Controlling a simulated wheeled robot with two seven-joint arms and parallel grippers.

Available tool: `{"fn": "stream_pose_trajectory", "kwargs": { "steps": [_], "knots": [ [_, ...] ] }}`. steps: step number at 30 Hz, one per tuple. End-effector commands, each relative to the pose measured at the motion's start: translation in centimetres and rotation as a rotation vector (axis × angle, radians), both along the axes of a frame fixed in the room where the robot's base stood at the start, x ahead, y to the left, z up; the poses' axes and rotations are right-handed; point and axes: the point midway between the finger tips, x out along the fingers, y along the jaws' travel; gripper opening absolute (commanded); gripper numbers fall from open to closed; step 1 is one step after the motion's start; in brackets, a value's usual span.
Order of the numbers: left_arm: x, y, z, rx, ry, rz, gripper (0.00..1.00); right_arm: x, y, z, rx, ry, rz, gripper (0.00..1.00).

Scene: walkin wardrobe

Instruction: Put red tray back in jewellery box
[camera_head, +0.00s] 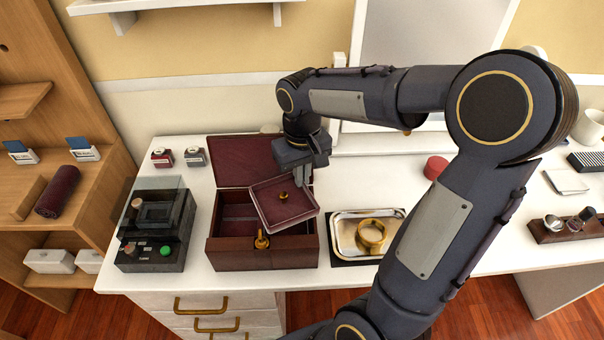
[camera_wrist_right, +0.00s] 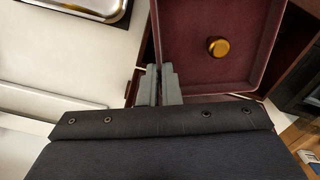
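The dark red jewellery box (camera_head: 262,252) stands on the white counter with its lid raised at the back and a gold clasp on its front. The red tray (camera_head: 270,208), square with a pale rim and a small gold knob in it, is tilted over the right part of the open box. My right gripper (camera_head: 316,180) is at the tray's right side. In the right wrist view its two fingers (camera_wrist_right: 159,84) sit on either side of the tray's wall, and the tray (camera_wrist_right: 235,70) fills the upper right. My left gripper is not in view.
A black device with a clear cover and a green button (camera_head: 165,250) stands left of the box. A metal tray (camera_head: 345,232) with a gold ring-shaped piece is close on the right. Two small boxes (camera_head: 162,157) stand behind left. A red round item (camera_head: 435,167) lies farther right.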

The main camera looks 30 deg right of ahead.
Motion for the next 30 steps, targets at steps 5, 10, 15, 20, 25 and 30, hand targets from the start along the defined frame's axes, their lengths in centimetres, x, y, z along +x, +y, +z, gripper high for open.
{"fn": "stream_pose_trajectory", "kwargs": {
  "steps": [5, 10, 15, 20, 25, 30],
  "knots": [
    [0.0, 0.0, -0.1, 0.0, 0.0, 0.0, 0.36, 0.0, 0.0, -0.1, 0.0, 0.0, 0.0, 0.0],
    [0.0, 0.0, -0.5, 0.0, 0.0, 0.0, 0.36, 0.0, 0.0, -0.7, 0.0, 0.0, 0.0, 0.0],
    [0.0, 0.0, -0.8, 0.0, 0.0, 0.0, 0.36, 0.0, 0.0, -1.1, 0.0, 0.0, 0.0, 0.0],
    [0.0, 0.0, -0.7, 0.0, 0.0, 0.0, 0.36, 0.0, 0.0, -1.1, 0.0, 0.0, -0.001, 0.08],
    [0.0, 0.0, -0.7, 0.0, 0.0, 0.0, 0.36, 0.0, 0.0, -1.1, 0.0, 0.0, -0.001, 0.26],
    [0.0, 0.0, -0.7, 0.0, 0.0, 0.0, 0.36, 0.0, 0.0, -1.1, 0.0, 0.0, -0.001, 0.26]
  ]
}}
